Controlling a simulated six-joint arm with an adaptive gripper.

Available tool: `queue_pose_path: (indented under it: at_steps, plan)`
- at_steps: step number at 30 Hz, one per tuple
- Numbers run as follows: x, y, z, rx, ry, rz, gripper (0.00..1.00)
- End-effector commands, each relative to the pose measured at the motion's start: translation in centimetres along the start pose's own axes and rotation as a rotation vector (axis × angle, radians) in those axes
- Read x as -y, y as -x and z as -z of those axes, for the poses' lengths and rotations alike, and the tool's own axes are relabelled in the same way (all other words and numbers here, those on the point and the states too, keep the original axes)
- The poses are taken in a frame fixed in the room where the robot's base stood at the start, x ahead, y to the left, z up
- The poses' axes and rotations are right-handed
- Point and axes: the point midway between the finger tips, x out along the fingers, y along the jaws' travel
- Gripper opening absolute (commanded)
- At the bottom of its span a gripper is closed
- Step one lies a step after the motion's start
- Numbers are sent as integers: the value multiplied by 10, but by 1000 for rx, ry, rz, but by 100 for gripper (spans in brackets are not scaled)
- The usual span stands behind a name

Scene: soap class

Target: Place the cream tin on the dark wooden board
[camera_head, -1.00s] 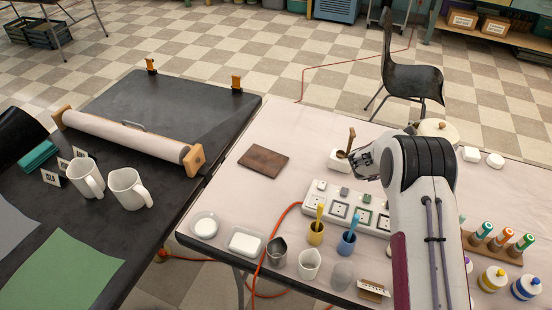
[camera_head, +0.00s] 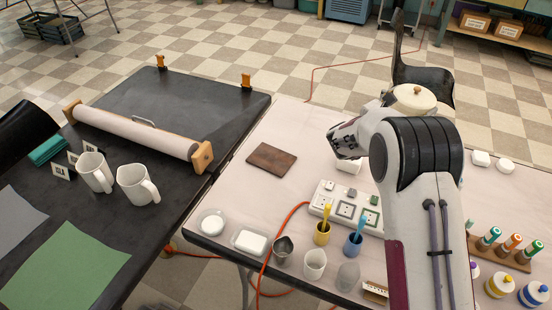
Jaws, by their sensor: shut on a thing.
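The cream tin (camera_head: 414,98), a round pale tin with a small wooden knob on its lid, shows above and behind my arm's dark band. It appears lifted off the table. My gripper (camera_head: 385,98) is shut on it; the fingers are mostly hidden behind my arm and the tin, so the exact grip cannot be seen. The dark wooden board (camera_head: 271,160) lies flat and bare on the pale table, left of my gripper and the tin.
A white power strip (camera_head: 345,204), a yellow cup (camera_head: 322,234), a blue cup (camera_head: 353,244) and a soap dish (camera_head: 250,241) stand nearer than the board. A white pot (camera_head: 348,165) is partly hidden by my wrist. Table around the board is clear.

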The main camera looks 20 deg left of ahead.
Motion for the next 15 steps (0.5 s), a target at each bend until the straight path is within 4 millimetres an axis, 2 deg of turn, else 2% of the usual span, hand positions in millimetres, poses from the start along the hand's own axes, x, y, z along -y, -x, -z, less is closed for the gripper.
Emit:
queue_pose_path:
  at_steps: [1,3,15]
  plan:
    - [-15,12,-1,1,-1,-34,22]
    - [-34,28,-2,3,-2,-79,22]
    - [-128,126,-3,2,-5,-325,22]
